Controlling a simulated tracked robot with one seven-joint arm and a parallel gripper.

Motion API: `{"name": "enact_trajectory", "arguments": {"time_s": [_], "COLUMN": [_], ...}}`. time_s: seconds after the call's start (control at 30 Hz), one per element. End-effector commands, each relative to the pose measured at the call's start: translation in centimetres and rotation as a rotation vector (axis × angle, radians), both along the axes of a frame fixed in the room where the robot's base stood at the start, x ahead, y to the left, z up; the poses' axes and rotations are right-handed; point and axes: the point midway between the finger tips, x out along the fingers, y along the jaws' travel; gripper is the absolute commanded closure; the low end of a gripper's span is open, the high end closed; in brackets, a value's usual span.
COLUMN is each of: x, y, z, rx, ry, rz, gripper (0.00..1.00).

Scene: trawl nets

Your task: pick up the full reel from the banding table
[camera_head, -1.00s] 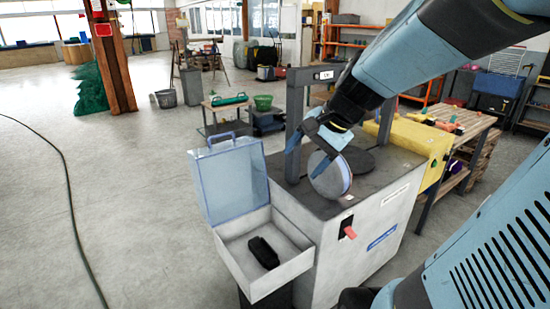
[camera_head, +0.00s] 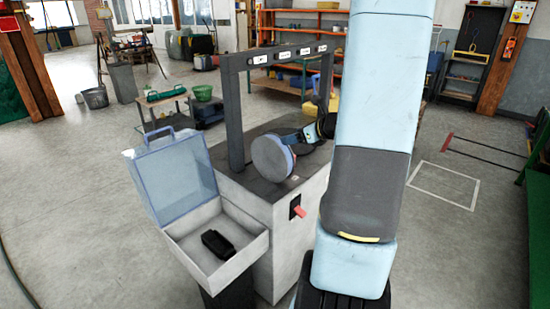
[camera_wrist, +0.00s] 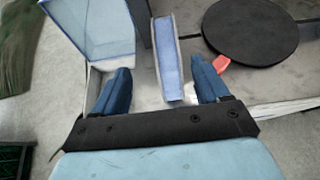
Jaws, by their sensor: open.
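The reel (camera_head: 272,157), a disc with grey flanges and blue banding between them, stands on edge on the dark top of the banding table (camera_head: 247,179). In the wrist view the reel (camera_wrist: 168,58) shows edge-on between the two blue fingers of my gripper (camera_wrist: 160,66). The fingers are open, one on each side, with visible gaps to the reel. In the head view my gripper (camera_head: 291,139) is at the reel's upper right, partly hidden behind my arm. A flat black disc (camera_wrist: 252,30) lies on the table right of the reel.
A dark frame (camera_head: 235,120) rises over the table. An open case with a clear blue lid (camera_head: 175,180) and a black object (camera_head: 217,244) inside stands at the table's left. A red lever (camera_head: 299,211) juts from the table's front.

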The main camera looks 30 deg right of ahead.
Motion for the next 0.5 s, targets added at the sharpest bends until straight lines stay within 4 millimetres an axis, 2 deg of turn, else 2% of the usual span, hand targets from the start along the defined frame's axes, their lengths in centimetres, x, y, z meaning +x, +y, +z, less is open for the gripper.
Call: {"name": "enact_trajectory", "arguments": {"time_s": [0.5], "x": [6.2], "y": [2.0], "z": [-3.7], "rx": [0.009], "ry": [0.001], "rz": [-0.008], "gripper": [0.26]}}
